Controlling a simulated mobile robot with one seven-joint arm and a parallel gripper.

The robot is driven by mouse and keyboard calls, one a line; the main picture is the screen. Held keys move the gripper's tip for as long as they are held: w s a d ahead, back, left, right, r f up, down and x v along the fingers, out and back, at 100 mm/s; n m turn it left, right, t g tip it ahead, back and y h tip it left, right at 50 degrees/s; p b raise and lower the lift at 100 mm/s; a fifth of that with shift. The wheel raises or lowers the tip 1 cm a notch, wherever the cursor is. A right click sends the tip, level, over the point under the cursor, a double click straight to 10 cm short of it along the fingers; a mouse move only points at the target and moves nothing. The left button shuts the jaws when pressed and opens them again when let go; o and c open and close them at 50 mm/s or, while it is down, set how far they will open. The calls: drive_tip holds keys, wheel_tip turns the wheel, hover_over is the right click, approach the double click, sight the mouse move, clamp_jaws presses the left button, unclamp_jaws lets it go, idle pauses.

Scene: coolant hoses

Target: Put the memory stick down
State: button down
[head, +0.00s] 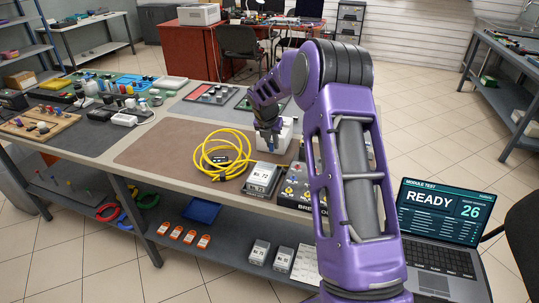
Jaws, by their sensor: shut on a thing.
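My gripper (268,142) hangs pointing down over the right part of the workbench (160,155), at the front left of a white box (286,138). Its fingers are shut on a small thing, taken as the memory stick. The stick is too small and too covered by the fingers to make out. I cannot tell whether the fingertips touch the box or hang above it.
A coiled yellow cable (204,165) lies left of my gripper. A grey module marked 72 (262,177) stands in front, beside a panel with yellow labels (293,190). The brown mat (150,150) has free room on its left. A laptop (440,215) reads READY 26.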

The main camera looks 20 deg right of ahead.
sight(272, 151)
wheel_tip(272, 151, down, 5)
drive_tip(key=shift+r+b, duration=0.2)
drive_tip(key=shift+b, duration=0.15)
drive_tip(key=c, duration=0.8)
unclamp_jaws()
drive_tip(key=shift+c, duration=0.2)
drive_tip(key=p+v, duration=0.1)
drive_tip(key=v, duration=1.1)
drive_tip(key=shift+p, duration=0.3)
